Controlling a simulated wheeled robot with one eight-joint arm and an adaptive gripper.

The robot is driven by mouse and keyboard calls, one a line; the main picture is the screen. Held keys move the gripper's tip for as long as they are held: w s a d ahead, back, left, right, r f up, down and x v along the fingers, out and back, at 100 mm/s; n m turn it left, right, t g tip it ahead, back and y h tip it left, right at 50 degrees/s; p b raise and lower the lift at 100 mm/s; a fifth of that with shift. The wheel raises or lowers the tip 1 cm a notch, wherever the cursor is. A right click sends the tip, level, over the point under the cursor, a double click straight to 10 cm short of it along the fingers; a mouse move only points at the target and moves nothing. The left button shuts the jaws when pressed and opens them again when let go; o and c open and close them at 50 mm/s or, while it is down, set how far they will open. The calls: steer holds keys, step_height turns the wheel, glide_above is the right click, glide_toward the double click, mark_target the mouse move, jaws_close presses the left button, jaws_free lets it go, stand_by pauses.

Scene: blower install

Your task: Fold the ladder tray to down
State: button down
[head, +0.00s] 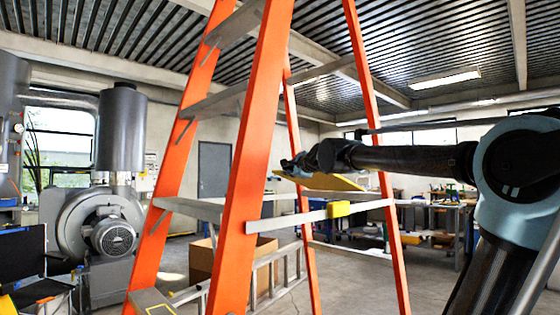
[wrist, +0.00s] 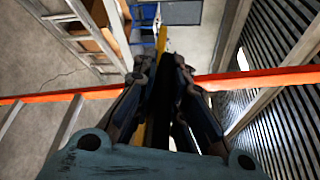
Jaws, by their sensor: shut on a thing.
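An orange A-frame ladder (head: 248,165) stands open in the head view. Its yellow tray (head: 335,182) sits tilted between the side rails, above the metal spreader bar (head: 310,217). My gripper (head: 290,168) reaches in from the right and is at the tray's upper left edge. In the wrist view the gripper (wrist: 162,62) is shut on the tray, seen edge-on as a thin yellow strip (wrist: 162,38). The fingers hide most of the tray there. An orange ladder rail (wrist: 250,79) runs across behind the fingers.
A grey blower (head: 100,225) stands at the left beside a dark chair (head: 40,265). A cardboard box (head: 200,262) is on the floor behind the ladder. A cluttered workbench (head: 430,210) is at the back right.

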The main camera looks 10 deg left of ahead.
steer(key=shift+n+t, duration=0.5)
steer(key=shift+n, duration=0.4)
steer(key=shift+s+a+f, duration=0.1)
steer(key=shift+s+f, duration=0.1)
steer(key=shift+f, duration=1.15)
steer(key=shift+s+a+f, duration=0.1)
steer(key=shift+s+f, duration=0.1)
steer(key=shift+f, duration=1.1)
steer(key=c, duration=1.7)
jaws_free()
steer(key=shift+d, duration=0.1)
steer(key=shift+v, duration=5.9)
steer(key=shift+d+f, duration=0.1)
steer(key=shift+d, duration=0.05)
